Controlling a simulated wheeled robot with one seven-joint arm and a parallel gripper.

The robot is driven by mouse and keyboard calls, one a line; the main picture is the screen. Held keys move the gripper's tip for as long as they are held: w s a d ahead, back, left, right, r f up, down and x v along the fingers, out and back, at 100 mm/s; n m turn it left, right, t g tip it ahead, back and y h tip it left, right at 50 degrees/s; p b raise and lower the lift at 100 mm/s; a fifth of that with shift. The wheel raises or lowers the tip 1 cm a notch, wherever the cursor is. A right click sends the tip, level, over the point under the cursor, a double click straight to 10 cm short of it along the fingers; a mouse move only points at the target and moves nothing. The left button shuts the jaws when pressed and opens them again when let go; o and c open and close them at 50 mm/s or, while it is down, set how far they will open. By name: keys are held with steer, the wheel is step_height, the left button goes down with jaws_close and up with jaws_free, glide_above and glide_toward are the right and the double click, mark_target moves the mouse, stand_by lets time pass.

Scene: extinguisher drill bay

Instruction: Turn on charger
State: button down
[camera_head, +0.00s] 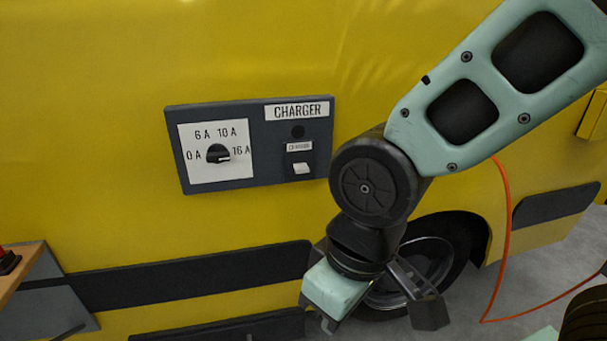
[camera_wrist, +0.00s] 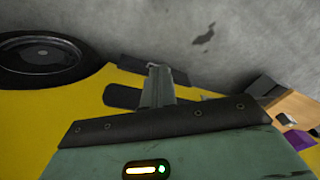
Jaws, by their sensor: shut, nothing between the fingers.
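The dark charger panel (camera_head: 265,178) is on the yellow vehicle side, left of my arm in the head view. Its black dial (camera_head: 218,153) sits on a white plate marked 0 A, 6 A, 10 A and 16 A. The dial's white mark points right, towards 16 A.
The yellow vehicle (camera_head: 90,130) has a dark lower trim strip (camera_head: 190,282) and a wheel (camera_head: 430,260) behind my wrist. An orange cable (camera_head: 506,240) hangs at the right. A wooden surface (camera_head: 22,262) with a red object stands at the lower left. Space before the panel is clear.

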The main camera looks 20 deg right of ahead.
steer(key=w+a+f+m+t+y+b, duration=0.1)
steer(key=w+a+f+m+t+b, duration=0.2)
steer(key=w+f+m, duration=0.4)
steer(key=w+f+m+t+y+b, duration=0.2)
steer(key=w+m+t+b, duration=0.25)
steer(key=w, duration=0.55)
steer(key=w+d+f+m+t+h+b, duration=0.1)
steer(key=w+d+m+t+h+b, duration=0.2)
steer(key=w+m+t, duration=0.35)
steer(key=d+r+m+t+h+b, duration=0.3)
steer(key=d+m+t+b, duration=0.2)
steer(key=d+m+t, duration=0.2)
steer(key=shift+s+t, duration=0.2)
steer(key=shift+t, duration=0.6)
steer(key=p, duration=0.4)
glide_toward(302, 163)
steer(key=x, duration=0.5)
steer(key=shift+r, duration=0.2)
steer(key=shift+x, duration=0.85)
steer(key=shift+w+f, duration=0.1)
steer(key=shift+f, duration=0.05)
